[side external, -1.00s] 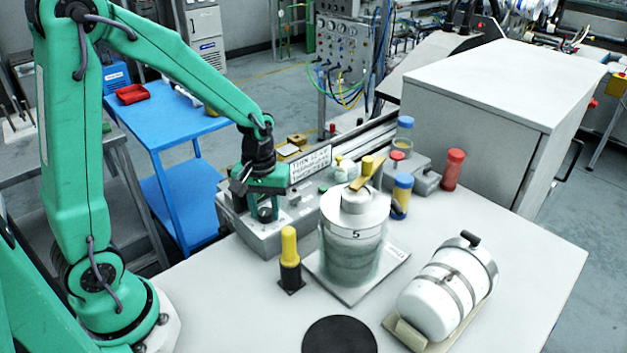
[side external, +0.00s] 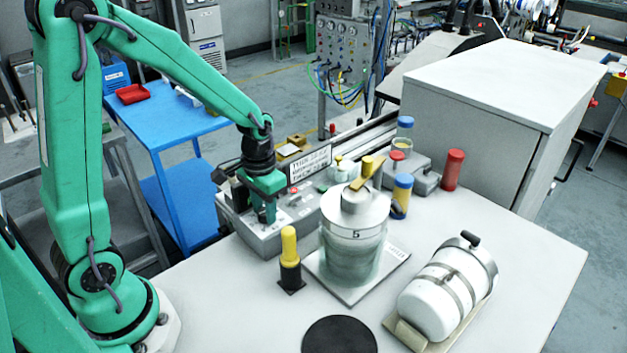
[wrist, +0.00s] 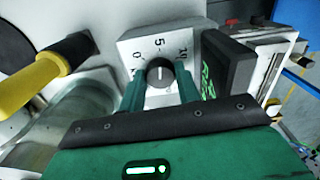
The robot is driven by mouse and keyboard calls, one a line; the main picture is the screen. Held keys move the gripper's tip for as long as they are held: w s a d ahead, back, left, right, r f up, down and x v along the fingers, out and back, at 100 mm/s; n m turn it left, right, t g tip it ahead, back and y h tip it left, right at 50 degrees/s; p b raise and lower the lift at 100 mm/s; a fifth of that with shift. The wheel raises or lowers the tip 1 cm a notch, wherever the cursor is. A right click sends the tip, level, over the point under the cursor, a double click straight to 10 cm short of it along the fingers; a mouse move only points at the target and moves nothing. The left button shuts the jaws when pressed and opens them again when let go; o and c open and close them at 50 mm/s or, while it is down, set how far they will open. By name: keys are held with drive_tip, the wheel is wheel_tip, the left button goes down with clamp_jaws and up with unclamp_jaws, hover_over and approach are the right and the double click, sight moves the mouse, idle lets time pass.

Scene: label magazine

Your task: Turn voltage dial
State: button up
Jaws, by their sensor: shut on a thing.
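The voltage dial (wrist: 160,72) is a dark round knob with a white pointer line, on a pale plate marked 0, 5 and 10. The pointer faces roughly the 5 mark. My gripper (wrist: 161,84) has one green finger on each side of the knob and is shut on it. In the side view my gripper (side external: 264,217) reaches down onto the grey control box (side external: 262,243), and the knob is hidden behind it.
A yellow-topped black post (side external: 289,258) stands close in front of the box. A cylinder marked 5 (side external: 352,250) is to its right. A white tank (side external: 440,290) lies further right. The front of the table is mostly clear around a black disc (side external: 340,335).

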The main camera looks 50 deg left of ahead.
sight(263, 214)
idle(0.3)
drive_tip(key=o, duration=1)
drive_tip(key=shift+c, duration=0.2)
drive_tip(key=shift+r, duration=3.95)
drive_tip(key=shift+r, duration=0.1)
drive_tip(key=s+d+r+t, duration=0.3)
drive_tip(key=s+r+t, duration=0.2)
drive_tip(key=s+r, duration=0.4)
drive_tip(key=shift+s+d+t, duration=0.15)
drive_tip(key=shift+s+t, duration=0.15)
drive_tip(key=shift+s, duration=0.9)
